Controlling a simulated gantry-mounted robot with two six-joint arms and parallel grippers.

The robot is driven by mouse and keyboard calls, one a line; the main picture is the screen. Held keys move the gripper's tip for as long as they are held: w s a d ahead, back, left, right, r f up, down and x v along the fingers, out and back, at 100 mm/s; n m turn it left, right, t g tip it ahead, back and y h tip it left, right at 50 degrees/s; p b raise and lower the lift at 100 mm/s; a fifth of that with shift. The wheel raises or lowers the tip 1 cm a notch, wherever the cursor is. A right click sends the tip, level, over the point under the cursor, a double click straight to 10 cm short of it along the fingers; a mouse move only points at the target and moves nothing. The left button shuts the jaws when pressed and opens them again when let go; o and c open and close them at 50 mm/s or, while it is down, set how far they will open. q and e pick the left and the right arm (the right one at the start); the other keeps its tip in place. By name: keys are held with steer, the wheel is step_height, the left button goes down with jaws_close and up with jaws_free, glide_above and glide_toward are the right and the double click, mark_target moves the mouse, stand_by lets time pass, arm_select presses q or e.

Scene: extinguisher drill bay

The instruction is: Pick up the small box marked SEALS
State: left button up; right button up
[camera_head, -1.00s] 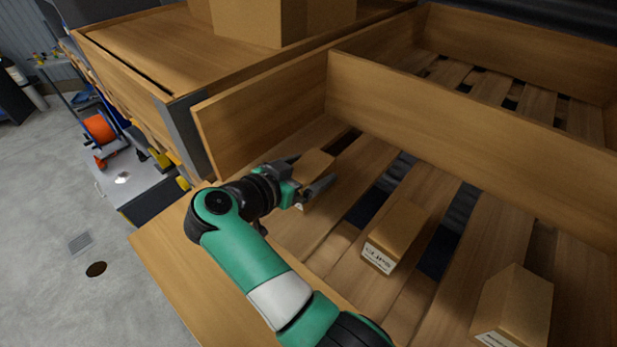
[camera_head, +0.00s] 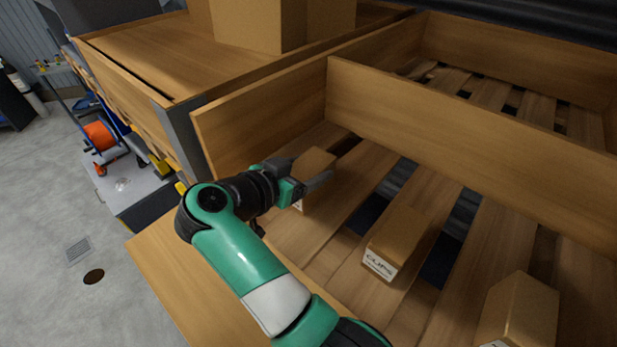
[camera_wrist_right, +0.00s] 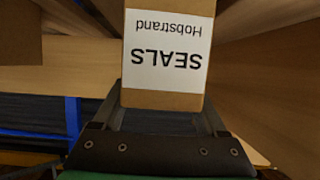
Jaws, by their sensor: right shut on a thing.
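The small cardboard box marked SEALS (camera_wrist_right: 166,50) fills the upper middle of the right wrist view, its white label upside down there. My right gripper (camera_wrist_right: 165,118) has a finger on each side of it and is shut on it. In the head view, the SEALS box (camera_head: 316,168) is between the fingers of my right gripper (camera_head: 307,180), over the slatted crate floor near its left wall. Only a bit of its label shows there. Whether its base is clear of the slats is hard to tell. My left gripper is not in view.
A box marked CLIPS (camera_head: 397,240) stands on the slats to the right. Another box (camera_head: 520,308) stands at the lower right. A wooden divider (camera_head: 460,125) crosses behind them. A large carton (camera_head: 270,22) sits on the wooden top at the back.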

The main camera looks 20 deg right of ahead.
steer(key=s+r, duration=0.1)
steer(key=r, duration=0.1)
steer(key=s+a+r+b, duration=0.1)
steer(key=r, duration=0.1)
steer(key=s+a+r+b, duration=0.1)
steer(key=s+r, duration=0.1)
steer(key=shift+r, duration=0.1)
steer(key=s+a+r+b, duration=0.3)
steer(key=s+a+r, duration=0.1)
steer(key=s, duration=0.4)
steer(key=shift+s+r, duration=0.35)
steer(key=shift+r, duration=0.1)
